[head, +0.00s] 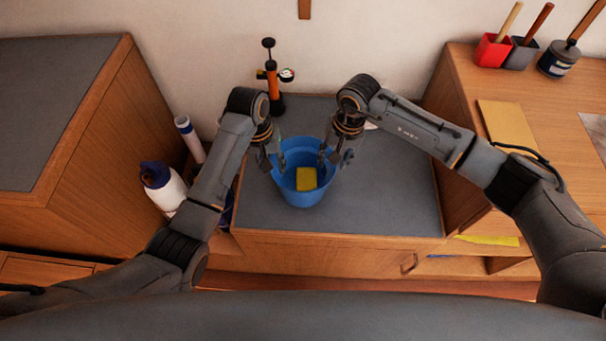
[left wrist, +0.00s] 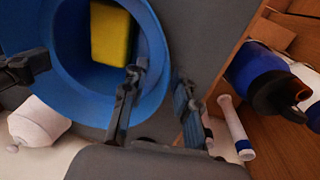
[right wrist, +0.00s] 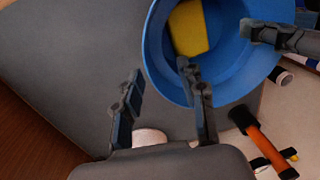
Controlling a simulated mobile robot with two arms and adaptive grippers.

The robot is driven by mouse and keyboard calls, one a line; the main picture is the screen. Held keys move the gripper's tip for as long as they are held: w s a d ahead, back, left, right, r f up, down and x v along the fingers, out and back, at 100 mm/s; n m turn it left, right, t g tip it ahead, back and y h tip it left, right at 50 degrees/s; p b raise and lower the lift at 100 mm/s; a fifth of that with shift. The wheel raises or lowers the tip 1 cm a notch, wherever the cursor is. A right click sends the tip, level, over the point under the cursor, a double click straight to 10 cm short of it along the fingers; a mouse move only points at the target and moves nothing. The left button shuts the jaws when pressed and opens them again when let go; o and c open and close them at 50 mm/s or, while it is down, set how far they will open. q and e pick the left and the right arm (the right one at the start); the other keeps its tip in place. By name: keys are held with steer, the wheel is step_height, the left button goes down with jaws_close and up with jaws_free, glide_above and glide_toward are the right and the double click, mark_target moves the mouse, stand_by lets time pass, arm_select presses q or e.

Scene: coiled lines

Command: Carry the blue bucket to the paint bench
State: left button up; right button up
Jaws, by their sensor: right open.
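The blue bucket (head: 303,196) stands upright on a low grey-topped cabinet, a yellow sponge-like block (head: 306,178) inside. My left gripper (head: 273,157) is at its left rim and my right gripper (head: 336,155) at its right rim. In the left wrist view, the left gripper (left wrist: 158,76) is open, one finger over the bucket (left wrist: 152,100) and the other outside. In the right wrist view, the right gripper (right wrist: 160,70) is open likewise at the rim. Contact with the rim cannot be told. No bench is labelled as the paint bench.
A wooden bench (head: 560,120) at right holds a red cup (head: 492,50), a grey cup (head: 522,54) and a dark tin (head: 558,62). A grey-topped cabinet (head: 50,90) stands left. An orange-black pump (head: 273,85) stands behind. The low cabinet's right top (head: 400,190) is clear.

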mark_target(331, 169)
arm_select(q)
steer(key=shift+d+f, duration=0.2)
steer(key=shift+f, duration=1.15)
steer(key=shift+d+f, duration=0.15)
steer(key=shift+f, duration=1.2)
arm_select(e)
steer(key=shift+a+f, duration=0.2)
steer(key=shift+f, duration=1.15)
steer(key=shift+a+f, duration=0.15)
steer(key=shift+f, duration=1.15)
arm_select(q)
steer(key=shift+c, duration=0.2)
arm_select(e)
steer(key=shift+c, duration=0.2)
arm_select(q)
jaws_close()
arm_select(e)
steer(key=c, duration=0.7)
arm_select(q)
steer(key=shift+a, duration=0.1)
arm_select(e)
steer(key=shift+d, duration=0.1)
jaws_close()
